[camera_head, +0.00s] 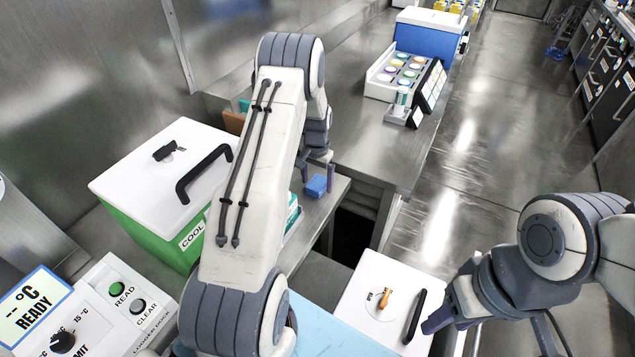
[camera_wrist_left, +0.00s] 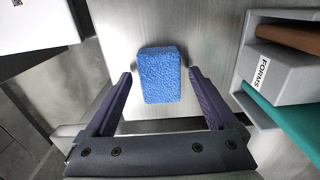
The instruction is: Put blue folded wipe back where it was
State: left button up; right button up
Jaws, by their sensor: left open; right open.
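The blue folded wipe (camera_head: 316,186) lies on the steel bench at its front edge region, below my left gripper. In the left wrist view the wipe (camera_wrist_left: 160,75) is a textured blue block on the grey surface. My left gripper (camera_head: 319,170) is open, with its fingers (camera_wrist_left: 160,85) on either side of the wipe and gaps showing on both sides. Whether the fingers are level with the wipe is hard to tell. My right gripper (camera_head: 437,322) is at the lower right, away from the wipe, and holds nothing visible.
A green cooler box (camera_head: 150,235) with a white lid stands at the left. A grey organiser labelled FORMS (camera_wrist_left: 275,75) is beside the wipe. A rack of coloured caps (camera_head: 395,80) is on the far bench. A white lidded unit (camera_head: 350,310) stands at the front.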

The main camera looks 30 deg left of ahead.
aim_at(317, 183)
pick_arm(q)
notch_tip(317, 183, up, 11)
jog(key=b, duration=0.2)
jog(key=s+d+r+m, duration=0.1)
jog(key=s+d+r, duration=0.2)
jog(key=d, duration=0.4)
jog(key=s+d+r+m, duration=0.1)
jog(key=s+d+r, duration=0.15)
jog(key=d, duration=0.45)
jog(key=s+d+r+m, duration=0.1)
jog(key=s+d+r, duration=0.2)
jog(key=d, duration=0.4)
jog(key=s+d+r+m, duration=0.1)
jog(key=s+d, duration=0.4)
jog(key=s, duration=0.6)
jog(key=s+d+r+m+h, duration=0.1)
jog(key=s+d+m, duration=0.3)
jog(key=s, duration=0.8)
jog(key=shift+s+d, duration=0.15)
jog(key=shift+d, duration=0.35)
jog(key=shift+o, duration=0.7)
